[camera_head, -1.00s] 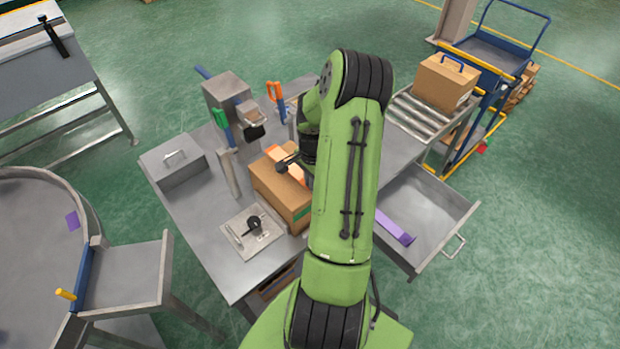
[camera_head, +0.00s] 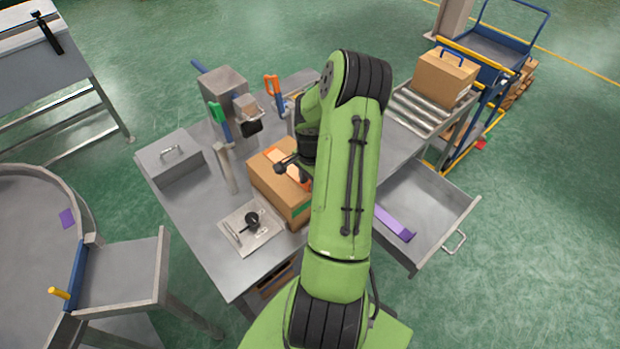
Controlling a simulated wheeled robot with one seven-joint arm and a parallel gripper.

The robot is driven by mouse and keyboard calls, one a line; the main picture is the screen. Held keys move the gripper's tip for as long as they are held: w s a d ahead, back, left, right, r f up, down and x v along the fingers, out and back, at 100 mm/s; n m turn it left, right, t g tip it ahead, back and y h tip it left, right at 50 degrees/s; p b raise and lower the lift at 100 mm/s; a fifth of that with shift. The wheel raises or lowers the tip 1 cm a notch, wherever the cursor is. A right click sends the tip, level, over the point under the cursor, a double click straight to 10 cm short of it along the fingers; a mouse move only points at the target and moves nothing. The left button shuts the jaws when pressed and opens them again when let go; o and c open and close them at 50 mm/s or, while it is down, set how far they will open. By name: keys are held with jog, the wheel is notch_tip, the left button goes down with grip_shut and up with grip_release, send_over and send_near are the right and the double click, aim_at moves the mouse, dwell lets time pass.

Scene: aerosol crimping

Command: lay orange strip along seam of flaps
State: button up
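A brown cardboard box (camera_head: 270,187) stands on the steel workbench, partly covered by my arm. Orange material shows on its top at the back (camera_head: 275,153) and again on the right, beside my gripper (camera_head: 291,170). I cannot tell whether both patches are one strip, nor whether they lie along the flap seam. My gripper's dark parts are just over or on the box top. My green arm hides its right side, and whether the fingers are open or hold the orange strip is too small to tell.
A steel tray with a small black part (camera_head: 252,219) lies in front of the box. A lidded steel box (camera_head: 170,160) and a crimping device with green and orange handles (camera_head: 222,118) stand left and behind. An open drawer (camera_head: 440,210) holds a purple strip. Another carton (camera_head: 443,80) sits on rollers.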

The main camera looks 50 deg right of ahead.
notch_tip(320, 180, up, 16)
jog(key=shift+s+f, duration=0.15)
jog(key=shift+s, duration=0.05)
dwell(0.4)
